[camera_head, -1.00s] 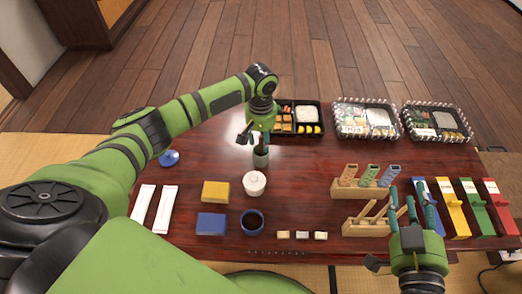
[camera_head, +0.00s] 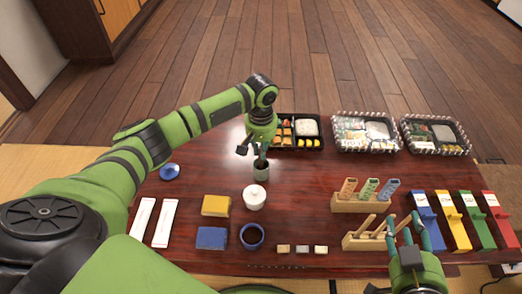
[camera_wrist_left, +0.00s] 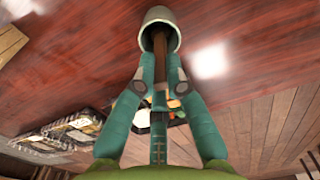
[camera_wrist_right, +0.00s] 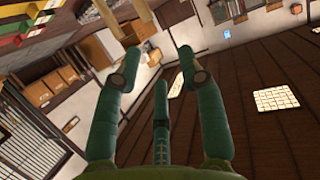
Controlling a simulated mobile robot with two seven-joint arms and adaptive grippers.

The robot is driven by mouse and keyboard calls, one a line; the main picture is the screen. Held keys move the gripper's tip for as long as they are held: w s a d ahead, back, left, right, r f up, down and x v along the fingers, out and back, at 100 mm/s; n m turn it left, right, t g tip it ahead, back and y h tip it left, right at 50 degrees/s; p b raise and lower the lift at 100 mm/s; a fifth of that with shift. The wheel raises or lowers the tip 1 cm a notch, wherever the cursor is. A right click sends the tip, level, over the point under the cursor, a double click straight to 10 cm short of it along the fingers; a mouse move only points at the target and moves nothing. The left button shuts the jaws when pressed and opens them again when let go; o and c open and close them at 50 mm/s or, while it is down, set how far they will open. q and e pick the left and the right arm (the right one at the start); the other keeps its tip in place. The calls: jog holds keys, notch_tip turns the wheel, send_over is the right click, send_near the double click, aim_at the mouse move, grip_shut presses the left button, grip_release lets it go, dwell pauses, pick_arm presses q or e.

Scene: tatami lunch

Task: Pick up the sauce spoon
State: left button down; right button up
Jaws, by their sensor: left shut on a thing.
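The sauce spoon shows as a thin dark brown handle (camera_wrist_left: 159,45) in the left wrist view. Its lower end is hidden inside a small grey-green cup (camera_wrist_left: 160,17), which also stands on the table in the head view (camera_head: 261,174). My left gripper (camera_head: 259,153) is just above the cup. Its fingers (camera_wrist_left: 161,72) are shut on the spoon's handle, with the spoon still in the cup. My right gripper (camera_head: 404,226) is over the front right of the table, near a wooden rack. Its fingers (camera_wrist_right: 158,58) are apart and empty.
A white lidded pot (camera_head: 254,198) and dark blue cup (camera_head: 252,236) stand in front of the grey-green cup. A bento box (camera_head: 287,148) lies close behind it. Wooden racks (camera_head: 361,203) and coloured stands (camera_head: 455,221) fill the right. The table left of the cup is fairly clear.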

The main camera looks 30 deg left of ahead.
pick_arm(q)
notch_tip(320, 180, up, 4)
jog(key=shift+f+p, duration=0.1)
jog(key=shift+p, duration=0.65)
jog(key=c, duration=2)
grip_release()
notch_tip(320, 180, up, 5)
jog(key=shift+f+p, duration=0.15)
jog(key=shift+p, duration=0.65)
pick_arm(e)
jog(key=s+d+f+g+h, duration=0.1)
jog(key=s+d+f+g, duration=0.2)
jog(key=s+f+g, duration=0.2)
jog(key=s+d+f+m+g+h, duration=0.1)
jog(key=s+d+f+g+h, duration=0.1)
jog(key=s+f+g, duration=0.3)
jog(key=s+d+f, duration=0.1)
jog(key=s+f, duration=0.1)
jog(key=s, duration=0.1)
jog(key=shift+s+d+f+g, duration=0.15)
jog(key=shift+s+d+g, duration=0.1)
jog(key=shift+s+g, duration=0.1)
